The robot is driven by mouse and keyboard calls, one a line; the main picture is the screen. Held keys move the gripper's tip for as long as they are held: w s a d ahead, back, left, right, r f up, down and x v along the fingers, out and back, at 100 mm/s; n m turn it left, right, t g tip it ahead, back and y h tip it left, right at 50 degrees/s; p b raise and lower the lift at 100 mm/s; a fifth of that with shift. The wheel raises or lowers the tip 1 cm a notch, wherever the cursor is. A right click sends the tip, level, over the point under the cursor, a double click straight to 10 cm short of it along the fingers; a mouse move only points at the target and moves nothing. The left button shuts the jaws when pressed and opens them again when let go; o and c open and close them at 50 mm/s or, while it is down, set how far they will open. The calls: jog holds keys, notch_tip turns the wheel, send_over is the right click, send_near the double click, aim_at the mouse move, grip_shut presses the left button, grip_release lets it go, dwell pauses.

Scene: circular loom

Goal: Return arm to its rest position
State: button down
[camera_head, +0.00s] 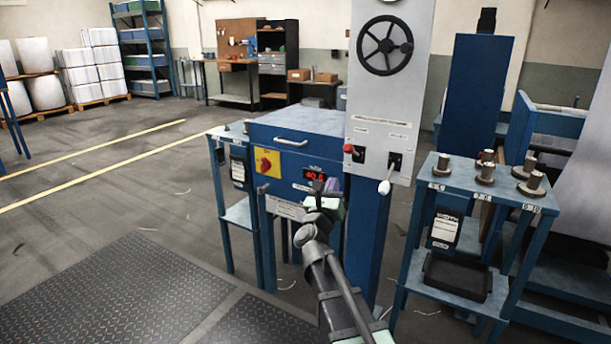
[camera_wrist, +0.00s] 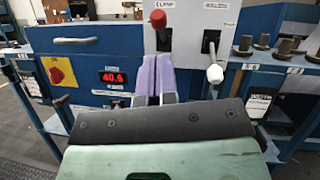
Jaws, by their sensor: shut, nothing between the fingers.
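My gripper (camera_head: 330,186) is raised in front of the blue control cabinet (camera_head: 300,130), at the lower middle of the head view. In the wrist view its two purple fingers (camera_wrist: 154,78) lie together, shut and empty. The fingers point toward the grey panel beside the cabinet, below a red-knobbed lever (camera_wrist: 158,19). I cannot tell the exact gap, but no contact shows. My arm comes up from the bottom edge of the head view and hides part of the cabinet's lower right.
A white-knobbed lever (camera_head: 384,187) and a black handwheel (camera_head: 385,46) are on the grey panel. A red digital display (camera_head: 314,175) and a red rotary switch (camera_head: 264,164) are on the cabinet. At right, a blue stand (camera_head: 455,187) bears several metal weights. Open floor lies left.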

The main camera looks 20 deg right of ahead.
jog(key=w+a+f+n+y, duration=0.3)
jog(key=a+f+n+y, duration=0.4)
jog(key=n+y, duration=0.8)
jog(key=s+a+f+n+g+y, duration=0.2)
jog(key=s+a+f+n+g, duration=0.6)
jog(key=n, duration=0.8)
jog(key=s+d+f+n+g+h, duration=0.1)
jog(key=s+d+f+n+g, duration=0.1)
jog(key=s+f+n+g, duration=0.8)
jog(key=s+d+h, duration=0.2)
jog(key=s, duration=0.9)
notch_tip(320, 180, up, 22)
jog(key=w+p, duration=0.1)
jog(key=p, duration=2)
jog(key=shift+a, duration=0.25)
jog(key=shift+r, duration=0.1)
